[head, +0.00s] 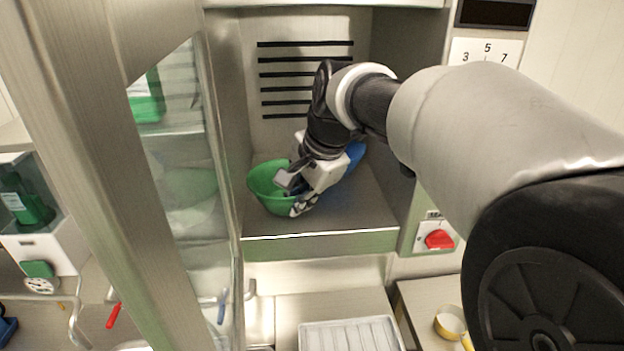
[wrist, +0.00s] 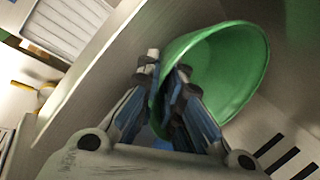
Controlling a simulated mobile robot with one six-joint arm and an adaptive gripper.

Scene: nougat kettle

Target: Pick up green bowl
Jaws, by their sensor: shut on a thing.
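The green bowl (head: 264,181) sits inside the metal cabinet compartment, toward its left side, open side up. It also shows in the wrist view (wrist: 232,75), where its rim passes between the fingers. My gripper (head: 296,195) reaches in from the right and is shut on the near right rim of the bowl. In the wrist view my gripper (wrist: 167,95) has one finger inside the bowl and one outside. The bowl's underside is hidden, so I cannot tell whether it touches the compartment floor.
A blue object (head: 355,157) is partly hidden behind my gripper. A glass door (head: 190,150) stands open at the compartment's left. A red knob (head: 439,239) is at lower right. A white ribbed tray (head: 350,335) and a yellow-and-white cup (head: 449,323) lie below. The compartment floor's right is clear.

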